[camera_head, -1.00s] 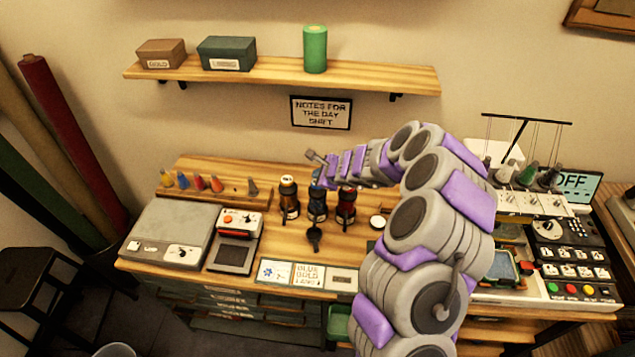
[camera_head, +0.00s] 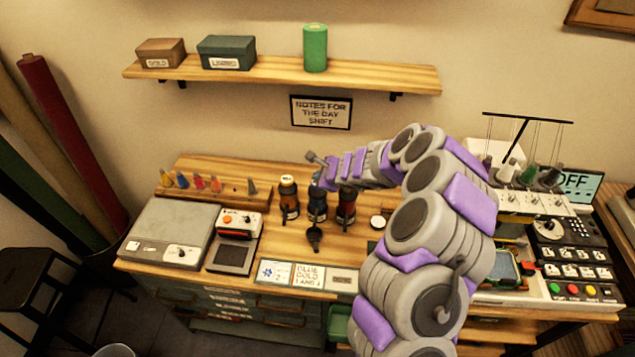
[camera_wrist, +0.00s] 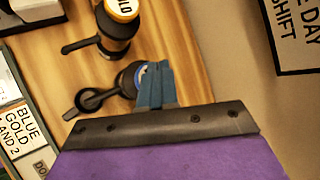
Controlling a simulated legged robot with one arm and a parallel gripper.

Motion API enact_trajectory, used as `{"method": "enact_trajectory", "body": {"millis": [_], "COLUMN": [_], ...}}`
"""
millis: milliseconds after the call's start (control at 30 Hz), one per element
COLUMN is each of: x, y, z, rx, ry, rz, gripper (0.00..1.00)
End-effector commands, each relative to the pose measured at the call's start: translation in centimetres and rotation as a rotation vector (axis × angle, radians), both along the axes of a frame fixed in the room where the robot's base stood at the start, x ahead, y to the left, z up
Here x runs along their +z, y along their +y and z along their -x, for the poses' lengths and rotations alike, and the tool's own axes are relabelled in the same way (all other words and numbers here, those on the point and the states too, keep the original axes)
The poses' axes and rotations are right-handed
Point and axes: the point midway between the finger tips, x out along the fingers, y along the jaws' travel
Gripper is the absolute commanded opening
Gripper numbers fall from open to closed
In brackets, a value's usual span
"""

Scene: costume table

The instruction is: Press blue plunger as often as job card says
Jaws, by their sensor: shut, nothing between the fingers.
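The blue bottle (camera_head: 317,207) stands upright in a row on the bench, between a gold-labelled bottle (camera_head: 289,198) and a red one (camera_head: 347,208). My gripper (camera_wrist: 155,70) is shut and empty, its fingertips over the blue bottle's top. In the wrist view they partly hide that top (camera_wrist: 138,74); I cannot tell whether they touch it or how far the plunger is down. A card with a blue symbol (camera_head: 274,272) lies at the bench front and seems to show a 2.
A black spoon-like piece (camera_head: 314,238) is in front of the blue bottle. A "DONE"-like plate (camera_head: 342,281) lies right of the cards. A grey box (camera_head: 170,235) and a small device with an orange button (camera_head: 238,222) are left. A sewing machine and control panel (camera_head: 570,255) are right.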

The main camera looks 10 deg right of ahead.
Motion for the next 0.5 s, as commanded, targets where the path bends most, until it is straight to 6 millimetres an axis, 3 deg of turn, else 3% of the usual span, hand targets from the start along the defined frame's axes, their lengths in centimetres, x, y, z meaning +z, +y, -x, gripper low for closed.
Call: {"method": "enact_trajectory", "body": {"millis": [500], "x": [-0.63], "y": [0.02], "z": [0.00], "rx": [0.000], "ry": [0.000], "rz": [0.000], "gripper": [0.00]}}
